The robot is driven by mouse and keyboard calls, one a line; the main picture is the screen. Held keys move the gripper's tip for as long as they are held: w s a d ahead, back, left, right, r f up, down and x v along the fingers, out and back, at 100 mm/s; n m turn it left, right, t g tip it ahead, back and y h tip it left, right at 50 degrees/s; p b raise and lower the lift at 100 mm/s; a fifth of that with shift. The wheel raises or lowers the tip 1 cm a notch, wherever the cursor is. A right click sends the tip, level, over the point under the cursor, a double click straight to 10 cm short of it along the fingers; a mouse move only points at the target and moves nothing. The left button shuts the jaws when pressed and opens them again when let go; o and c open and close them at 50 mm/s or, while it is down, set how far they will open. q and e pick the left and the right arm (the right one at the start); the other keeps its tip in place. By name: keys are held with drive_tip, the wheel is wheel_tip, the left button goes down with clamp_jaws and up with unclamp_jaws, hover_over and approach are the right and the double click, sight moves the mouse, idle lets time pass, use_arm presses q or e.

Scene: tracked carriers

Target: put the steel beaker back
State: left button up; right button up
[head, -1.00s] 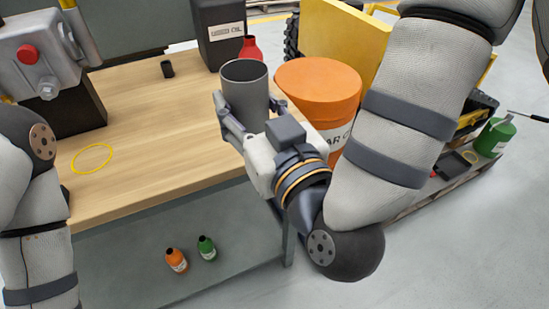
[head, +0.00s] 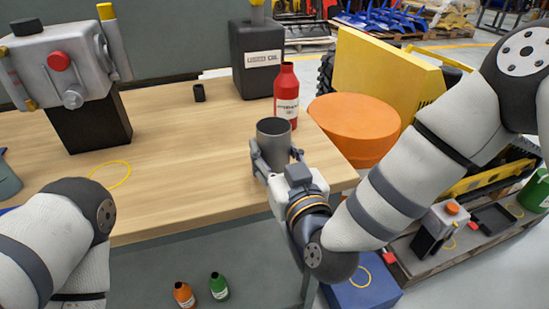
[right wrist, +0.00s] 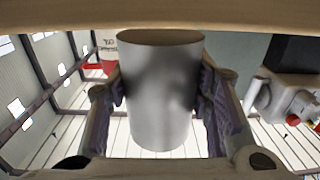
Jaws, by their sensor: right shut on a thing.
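The steel beaker (head: 273,137) is a grey, open-topped cylinder, upright in the head view. My right gripper (head: 275,165) is shut on it, with one finger on each side. It is over or at the right end of the wooden table (head: 190,140); I cannot tell whether its base touches the wood. In the right wrist view the beaker (right wrist: 160,95) fills the middle between the two fingers. A thin yellow ring (head: 128,178) lies on the table to the left, with nothing inside the part that shows. My left arm is at the lower left; its gripper is out of view.
A red bottle (head: 286,98) and a dark oil can (head: 257,65) stand behind the beaker. An orange drum (head: 355,125) stands right of the table. The table's middle is clear.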

drive_tip(key=shift+f, duration=0.75)
drive_tip(key=shift+r, duration=0.2)
drive_tip(key=shift+f, duration=0.1)
drive_tip(key=o, duration=1.4)
drive_tip(key=shift+f, duration=0.1)
drive_tip(key=shift+c, duration=0.2)
